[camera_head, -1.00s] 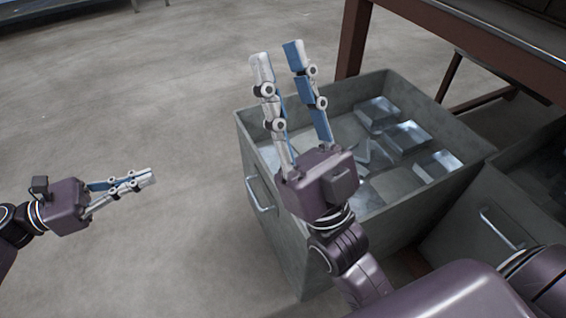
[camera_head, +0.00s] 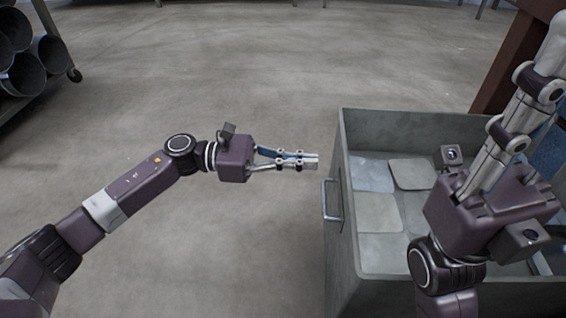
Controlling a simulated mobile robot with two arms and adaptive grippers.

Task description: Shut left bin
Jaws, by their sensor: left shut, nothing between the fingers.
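The left bin (camera_head: 344,245) is a grey open-topped metal drawer at the right of the head view. It stands out beyond the brown table leg, with flat metal pieces (camera_head: 380,212) inside. Its handle (camera_head: 327,200) is on the wall facing left. My left gripper (camera_head: 317,161) is shut and empty. It points right, just left of the bin's wall and above the handle in the picture, apparently apart from it.
A brown table leg (camera_head: 512,65) stands behind the bin at upper right. A rack with dark pipes (camera_head: 22,72) is at the upper left. The grey concrete floor (camera_head: 270,80) left of and behind the bin is clear.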

